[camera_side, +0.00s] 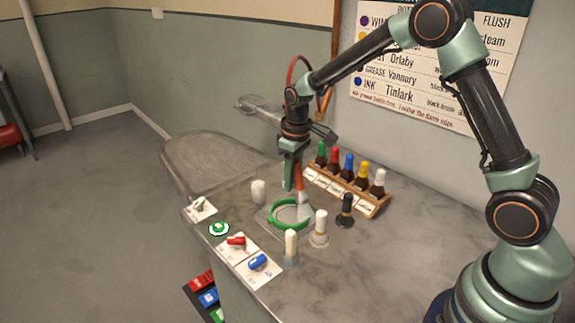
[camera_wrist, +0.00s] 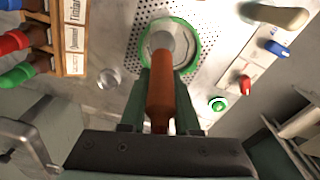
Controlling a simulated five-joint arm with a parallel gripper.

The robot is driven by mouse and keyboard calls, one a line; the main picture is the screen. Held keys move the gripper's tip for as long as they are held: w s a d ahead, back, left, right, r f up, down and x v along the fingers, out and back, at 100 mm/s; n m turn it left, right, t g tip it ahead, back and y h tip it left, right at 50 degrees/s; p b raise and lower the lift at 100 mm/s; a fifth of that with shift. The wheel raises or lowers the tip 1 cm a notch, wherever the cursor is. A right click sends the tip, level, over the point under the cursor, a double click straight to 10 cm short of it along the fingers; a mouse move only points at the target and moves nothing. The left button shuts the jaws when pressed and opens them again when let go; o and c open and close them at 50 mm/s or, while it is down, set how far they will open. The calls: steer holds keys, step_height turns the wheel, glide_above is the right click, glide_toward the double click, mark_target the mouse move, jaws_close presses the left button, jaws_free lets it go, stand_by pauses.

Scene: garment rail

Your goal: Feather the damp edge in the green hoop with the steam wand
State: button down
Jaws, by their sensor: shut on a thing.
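The green hoop (camera_side: 272,218) lies flat on a perforated plate set into the grey table; it also shows in the wrist view (camera_wrist: 197,48). My gripper (camera_side: 292,180) points down over the hoop and is shut on the orange-brown handle of the steam wand (camera_side: 299,178). In the wrist view the handle (camera_wrist: 160,95) sits between the fingers, and the wand's pale grey head (camera_wrist: 162,40) reaches inside the ring. Whether the head touches the surface in the hoop I cannot tell. The wand covers part of the hoop's inside, and no damp edge can be made out.
A wooden rack (camera_side: 345,190) of colour-capped bottles stands behind the hoop. Pale-topped brushes (camera_side: 320,226) and a black one (camera_side: 346,210) stand close right. A white-topped piece (camera_side: 258,191) stands left. Red (camera_side: 236,241) and blue (camera_side: 258,262) levers and a green button (camera_side: 219,228) line the front edge.

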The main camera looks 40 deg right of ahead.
steer(key=shift+w+d, duration=0.75)
steer(key=shift+w, duration=0.15)
steer(key=w, duration=0.1)
steer(key=w+a, duration=0.1)
steer(key=w, duration=0.2)
steer(key=shift+w+a, duration=0.25)
steer(key=shift+a, duration=0.05)
stand_by(0.5)
steer(key=shift+a, duration=0.1)
steer(key=shift+w+a, duration=0.2)
steer(key=shift+a, duration=0.4)
steer(key=shift+w+a, duration=0.2)
steer(key=shift+a, duration=0.35)
steer(key=shift+a, duration=0.1)
